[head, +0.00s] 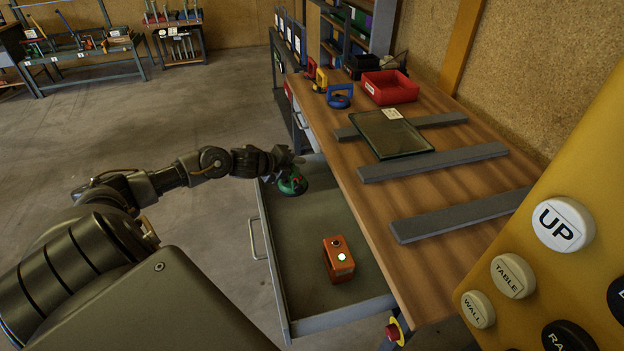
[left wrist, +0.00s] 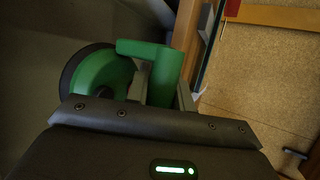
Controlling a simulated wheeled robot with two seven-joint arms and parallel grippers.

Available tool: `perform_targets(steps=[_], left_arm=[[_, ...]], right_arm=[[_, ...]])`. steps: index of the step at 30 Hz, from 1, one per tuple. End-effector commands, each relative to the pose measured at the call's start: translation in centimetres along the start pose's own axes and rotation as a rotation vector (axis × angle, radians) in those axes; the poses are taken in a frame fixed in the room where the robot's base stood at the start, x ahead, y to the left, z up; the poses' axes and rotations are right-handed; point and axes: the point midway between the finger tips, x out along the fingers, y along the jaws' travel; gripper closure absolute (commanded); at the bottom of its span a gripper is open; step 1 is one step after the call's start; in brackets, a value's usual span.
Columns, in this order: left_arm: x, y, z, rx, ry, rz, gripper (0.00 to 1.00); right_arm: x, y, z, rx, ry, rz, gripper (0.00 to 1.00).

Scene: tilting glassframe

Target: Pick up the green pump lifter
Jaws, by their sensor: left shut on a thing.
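The green pump lifter (head: 292,184) shows at the end of my left arm, over the far end of the open drawer (head: 315,262). In the left wrist view the green lifter (left wrist: 104,72) has a round dark-rimmed cup at left and a green handle at right. My left gripper (head: 284,160) is shut on its handle; the fingers (left wrist: 160,88) show beside the handle. I cannot tell whether the lifter touches the drawer floor. My right gripper is not in view.
An orange box (head: 339,259) with a button lies in the drawer. On the workbench are a glass pane (head: 391,133), grey bars (head: 460,213), a blue lifter (head: 340,96), red and yellow lifters, and a red bin (head: 389,87). A yellow button panel (head: 570,190) fills the right.

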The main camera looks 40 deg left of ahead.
Motion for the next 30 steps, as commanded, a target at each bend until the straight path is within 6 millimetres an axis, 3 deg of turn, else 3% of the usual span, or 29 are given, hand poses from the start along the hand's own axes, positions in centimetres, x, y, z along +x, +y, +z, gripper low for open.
perform_targets(steps=[1,3,9,23,30], left_arm=[[-1.4,1.1,0.8,0.008,0.001,0.014,1.00],[-2.8,1.2,1.7,0.007,0.003,0.012,1.00],[-5.0,1.4,3.2,0.000,0.001,0.008,1.00],[-6.6,1.6,4.2,0.000,0.002,0.004,1.00],[-7.4,0.0,4.6,0.000,0.002,0.003,1.00]], right_arm=[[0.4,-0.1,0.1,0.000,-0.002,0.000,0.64],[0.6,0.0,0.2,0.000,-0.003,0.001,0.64],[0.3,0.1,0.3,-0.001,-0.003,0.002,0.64],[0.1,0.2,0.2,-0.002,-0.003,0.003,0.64],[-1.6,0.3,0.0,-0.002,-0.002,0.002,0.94]])
